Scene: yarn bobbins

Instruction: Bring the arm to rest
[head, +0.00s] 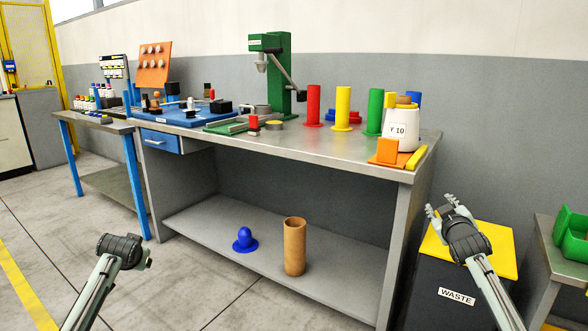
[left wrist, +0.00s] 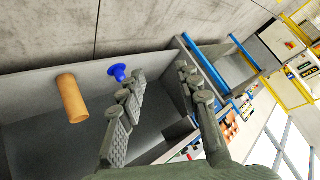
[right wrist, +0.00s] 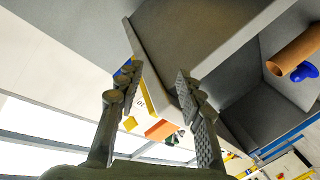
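My right gripper (head: 440,205) is in front of the bench's right end, before the black waste bin in the head view. In the right wrist view its fingers (right wrist: 156,80) are spread apart with nothing between them; the white container on the bench shows beyond. My left gripper (head: 146,261) is low at the left in the head view, out in front of the bench, and its fingers are mostly hidden there. In the left wrist view its fingers (left wrist: 158,82) are apart and empty, with the lower shelf beyond.
The steel bench (head: 300,142) carries red, yellow and green bobbins, a green press (head: 280,70) and a white container (head: 400,132). A cardboard tube (head: 295,248) and blue piece (head: 244,240) are on the lower shelf. The waste bin (head: 450,290) stands right. Left floor is clear.

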